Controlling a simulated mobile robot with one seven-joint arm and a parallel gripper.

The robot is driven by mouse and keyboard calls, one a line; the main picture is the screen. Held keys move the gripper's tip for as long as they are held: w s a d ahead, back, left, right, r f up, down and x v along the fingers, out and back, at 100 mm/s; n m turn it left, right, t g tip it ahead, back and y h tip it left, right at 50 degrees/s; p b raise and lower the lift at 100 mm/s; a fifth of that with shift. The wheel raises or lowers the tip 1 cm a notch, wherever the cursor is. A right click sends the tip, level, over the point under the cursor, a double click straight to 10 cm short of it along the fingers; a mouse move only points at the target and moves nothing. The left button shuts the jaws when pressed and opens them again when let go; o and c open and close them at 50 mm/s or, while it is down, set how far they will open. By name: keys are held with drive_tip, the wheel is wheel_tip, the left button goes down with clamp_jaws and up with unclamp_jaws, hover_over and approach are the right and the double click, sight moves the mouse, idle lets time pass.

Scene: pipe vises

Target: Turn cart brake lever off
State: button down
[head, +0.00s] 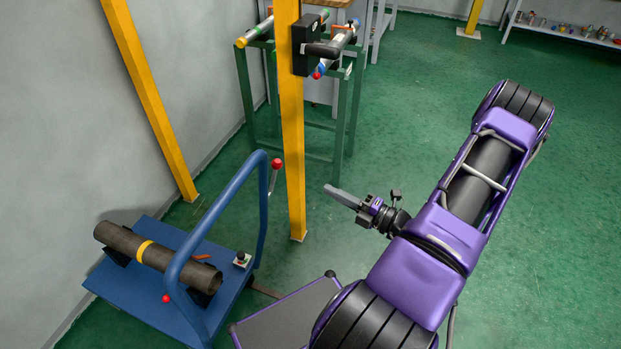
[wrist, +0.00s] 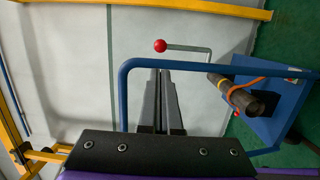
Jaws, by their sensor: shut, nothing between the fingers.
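The blue cart (head: 137,311) stands at lower left with its tall tube handle (head: 264,205) raised. A lever with a red ball knob (head: 277,163) and a thin grey rod is beside the handle's right upright. In the wrist view, this red knob (wrist: 160,46) lies just beyond the handle bar, its bent rod running right. A second small red knob (head: 167,298) is low on the handle's left side. My gripper (head: 329,189) is shut and empty, pointing at the cart, right of the lever and apart from it. In the wrist view, the fingers (wrist: 160,74) reach toward the handle bar.
A dark pipe with a yellow band (head: 146,251) lies on the cart. A small box with a black knob (head: 242,260) is on the deck. A yellow post (head: 291,130) stands close behind the lever. A green pipe stand (head: 243,90) is farther back.

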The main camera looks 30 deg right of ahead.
sight(278, 165)
drive_tip(key=x, duration=1.3)
drive_tip(key=shift+w, duration=0.1)
drive_tip(key=shift+w+a+r+g+p, duration=0.3)
drive_tip(key=shift+r+p, duration=0.15)
drive_tip(key=shift+p, duration=0.2)
drive_tip(key=shift+w+a+r+p, duration=0.15)
drive_tip(key=shift+r+p, duration=0.05)
drive_tip(key=shift+p, duration=0.35)
drive_tip(key=shift+w+a+r+g+h+p, duration=0.2)
drive_tip(key=shift+w+a+g+h+p, duration=0.1)
drive_tip(key=shift+w+a+g+p, duration=0.3)
drive_tip(key=shift+w+a, duration=0.15)
drive_tip(key=shift+w, duration=0.25)
drive_tip(key=shift+s+r, duration=0.1)
